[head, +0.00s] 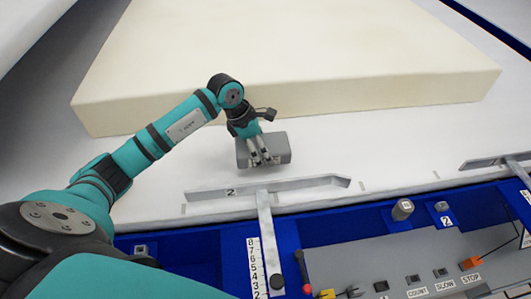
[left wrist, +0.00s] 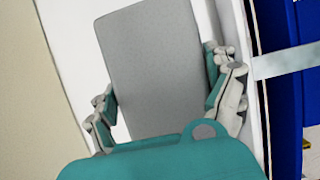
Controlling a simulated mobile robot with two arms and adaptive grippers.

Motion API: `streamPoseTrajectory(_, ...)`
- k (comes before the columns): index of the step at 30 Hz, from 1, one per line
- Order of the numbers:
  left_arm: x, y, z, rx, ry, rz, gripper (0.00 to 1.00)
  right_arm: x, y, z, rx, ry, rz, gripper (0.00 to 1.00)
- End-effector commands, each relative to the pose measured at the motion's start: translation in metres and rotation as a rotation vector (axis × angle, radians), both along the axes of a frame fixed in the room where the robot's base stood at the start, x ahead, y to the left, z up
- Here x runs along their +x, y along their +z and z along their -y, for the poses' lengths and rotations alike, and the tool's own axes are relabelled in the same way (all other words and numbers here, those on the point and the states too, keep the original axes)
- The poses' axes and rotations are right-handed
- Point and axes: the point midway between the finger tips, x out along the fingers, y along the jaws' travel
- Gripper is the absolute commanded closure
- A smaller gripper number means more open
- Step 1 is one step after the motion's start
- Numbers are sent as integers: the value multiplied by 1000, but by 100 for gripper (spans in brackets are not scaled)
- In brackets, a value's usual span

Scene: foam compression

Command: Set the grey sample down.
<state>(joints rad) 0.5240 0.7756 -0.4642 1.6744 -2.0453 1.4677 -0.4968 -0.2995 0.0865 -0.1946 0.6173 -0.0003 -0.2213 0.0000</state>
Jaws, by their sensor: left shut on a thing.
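The grey sample (head: 280,146) is a small grey block in front of the large cream foam slab (head: 290,55) in the head view. My left gripper (head: 262,158) comes down over it from above with its fingers at the block. In the left wrist view the sample (left wrist: 157,68) lies between the two fingers of the left gripper (left wrist: 165,100), which is shut on it. Whether the block's underside touches the white surface (head: 150,175) cannot be told. My right gripper is not in view.
A grey metal bar (head: 295,186) marked 2 lies in front of the sample. A blue-edged control panel (head: 370,260) with buttons and a numbered scale (head: 254,268) fills the front. White surface is clear left and right of the sample.

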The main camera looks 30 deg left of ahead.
Motion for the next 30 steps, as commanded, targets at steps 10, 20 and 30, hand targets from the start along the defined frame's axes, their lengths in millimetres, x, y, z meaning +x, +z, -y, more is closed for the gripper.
streamPoseTrajectory(10, -1, -38, 0, -1, 0, -2, 40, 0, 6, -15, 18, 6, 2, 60)
streamPoseTrajectory(20, 0, -43, 0, 1, -1, 1, 40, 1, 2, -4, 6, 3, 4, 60)
streamPoseTrajectory(30, 0, -42, 0, 1, -1, 1, 0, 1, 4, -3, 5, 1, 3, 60)
